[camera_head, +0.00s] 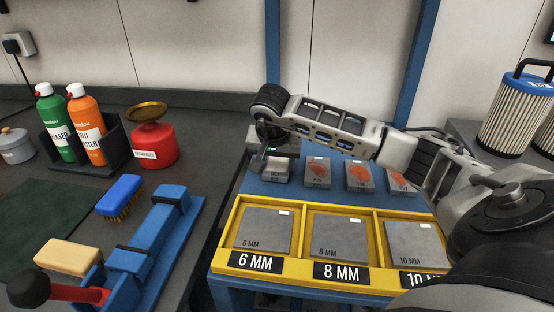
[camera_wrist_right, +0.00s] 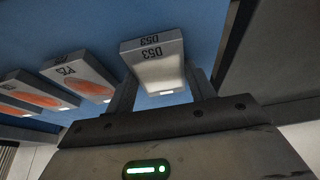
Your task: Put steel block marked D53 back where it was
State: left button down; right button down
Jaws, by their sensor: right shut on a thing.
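The steel block marked D53 (camera_head: 276,173) is a plain grey block at the left end of a row of blocks on the blue bench top (camera_head: 262,190). In the right wrist view the block (camera_wrist_right: 155,68) shows its D53 marking and sits between the two fingers. My right gripper (camera_head: 268,160) reaches in from the right and is shut on it; the wrist view shows the gripper (camera_wrist_right: 162,85) too. The gripper hides part of the block in the head view. I cannot tell whether its underside touches the bench. My left gripper is not in view.
Several blocks with orange-red patches, such as one marked block (camera_head: 317,172), stand to its right. In front is a yellow tray (camera_head: 300,269) with plates marked 6, 8 and 10 MM. A red can (camera_head: 153,144) and spray cans (camera_head: 86,130) stand on the left bench.

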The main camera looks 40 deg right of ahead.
jog(key=c, duration=0.5)
grip_release()
jog(key=v, duration=1.2)
